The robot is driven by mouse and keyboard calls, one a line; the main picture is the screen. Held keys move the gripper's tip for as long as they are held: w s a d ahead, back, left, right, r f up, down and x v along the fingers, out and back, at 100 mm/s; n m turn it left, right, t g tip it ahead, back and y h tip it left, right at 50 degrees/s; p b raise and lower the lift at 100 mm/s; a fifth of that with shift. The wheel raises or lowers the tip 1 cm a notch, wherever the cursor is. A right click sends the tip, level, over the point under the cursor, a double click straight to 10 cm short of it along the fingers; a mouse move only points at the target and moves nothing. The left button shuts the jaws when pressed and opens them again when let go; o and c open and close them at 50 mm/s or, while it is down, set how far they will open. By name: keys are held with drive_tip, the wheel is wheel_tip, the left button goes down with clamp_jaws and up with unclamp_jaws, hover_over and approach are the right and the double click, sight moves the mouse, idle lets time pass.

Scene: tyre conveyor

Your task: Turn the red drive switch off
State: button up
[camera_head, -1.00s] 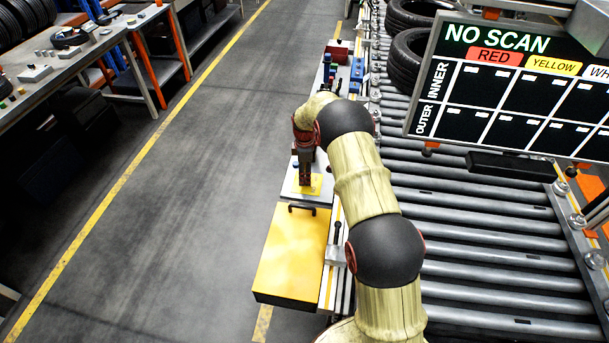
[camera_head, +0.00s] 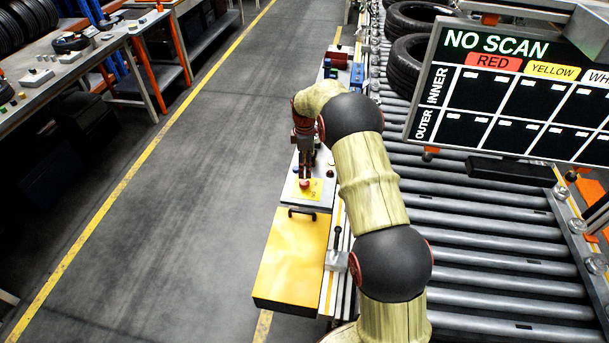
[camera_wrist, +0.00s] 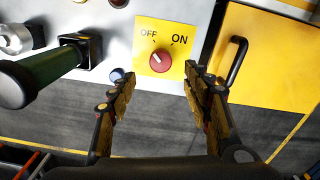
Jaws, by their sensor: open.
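The red drive switch (camera_wrist: 162,59) is a round knob on a yellow plate (camera_wrist: 146,62) marked OFF and ON. Its pale mark appears to point up and left, toward OFF. In the head view the switch (camera_head: 305,184) shows on its yellow plate, on the grey panel beside the conveyor. My gripper (camera_wrist: 157,86) is open and empty, its two fingers apart on either side below the knob in the wrist view. In the head view my gripper (camera_head: 306,160) is just beyond the switch and apart from it.
A yellow box cover (camera_head: 290,258) with a black handle (camera_head: 302,213) adjoins the panel. A green-handled control (camera_wrist: 45,75) and a small blue button (camera_wrist: 117,75) are near the switch. The roller conveyor (camera_head: 480,240) lies right; the floor left is clear.

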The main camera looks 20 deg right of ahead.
drive_tip(key=shift+r, duration=2.05)
drive_tip(key=s+a+m+g, duration=0.1)
drive_tip(key=s+a+m, duration=0.1)
drive_tip(key=s+m, duration=0.65)
drive_tip(key=s+a+r+m+t, duration=0.1)
drive_tip(key=s+a+r, duration=0.3)
drive_tip(key=s+r, duration=0.4)
drive_tip(key=s+a+r+m+t, duration=0.2)
drive_tip(key=s+r, duration=0.6)
drive_tip(key=s, duration=0.7)
drive_tip(key=s+a+r+m+t, duration=0.2)
drive_tip(key=s+a+r, duration=0.4)
drive_tip(key=s, duration=0.6)
drive_tip(key=shift+r+t+b, duration=0.45)
drive_tip(key=shift+r+t, duration=0.35)
drive_tip(key=shift+r, duration=0.35)
